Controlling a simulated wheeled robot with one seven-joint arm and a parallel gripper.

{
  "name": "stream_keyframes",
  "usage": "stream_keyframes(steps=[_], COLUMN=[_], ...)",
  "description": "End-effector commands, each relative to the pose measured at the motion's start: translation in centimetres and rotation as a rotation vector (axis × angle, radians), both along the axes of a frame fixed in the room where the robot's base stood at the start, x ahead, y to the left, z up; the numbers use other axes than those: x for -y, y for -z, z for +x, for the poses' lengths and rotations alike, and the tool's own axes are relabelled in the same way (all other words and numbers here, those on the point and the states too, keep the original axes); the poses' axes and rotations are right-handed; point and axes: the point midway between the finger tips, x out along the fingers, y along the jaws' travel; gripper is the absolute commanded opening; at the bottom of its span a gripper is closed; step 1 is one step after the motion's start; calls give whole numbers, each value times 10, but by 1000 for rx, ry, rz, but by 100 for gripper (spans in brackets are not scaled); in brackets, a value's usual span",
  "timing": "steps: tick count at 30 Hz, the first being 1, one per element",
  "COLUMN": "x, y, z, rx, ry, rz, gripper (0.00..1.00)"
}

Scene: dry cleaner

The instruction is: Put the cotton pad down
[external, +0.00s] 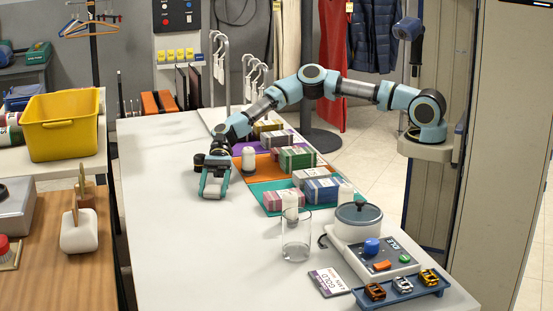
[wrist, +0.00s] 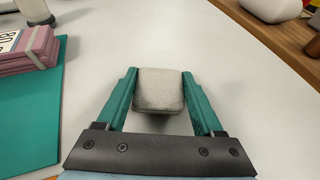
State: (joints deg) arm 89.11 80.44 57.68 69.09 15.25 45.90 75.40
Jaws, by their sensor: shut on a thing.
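The cotton pad (wrist: 160,92) is a pale grey, rounded block. In the wrist view it sits between the two green fingers of my gripper (wrist: 158,78), which is shut on it from both sides. In the external view my gripper (external: 214,190) points down low over the left part of the white table (external: 180,250). The pad (external: 213,187) shows there as a pale patch between the fingers. I cannot tell whether its underside touches the table.
Purple, orange and teal mats (external: 262,187) with paper-banded bundles (external: 297,158) and white bottles lie right of my gripper. A clear glass (external: 296,240), a grey device with a pot (external: 358,222) and a blue tray (external: 400,290) stand at front right. The table's front left is clear.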

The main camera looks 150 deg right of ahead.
Motion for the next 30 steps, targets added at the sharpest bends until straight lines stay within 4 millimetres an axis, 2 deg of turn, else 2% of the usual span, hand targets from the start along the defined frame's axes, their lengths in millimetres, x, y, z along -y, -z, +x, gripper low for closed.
stream_keyframes(steps=[8,9,16,26,30], x=[0,0,0,0,7], y=[3,3,2,-2,-6], z=[0,0,0,0,-15], rx=[-1,-1,0,0,-1], ry=[0,0,0,0,2], rz=[-1,-1,-1,-1,-3], gripper=[17,71,97,99,99])
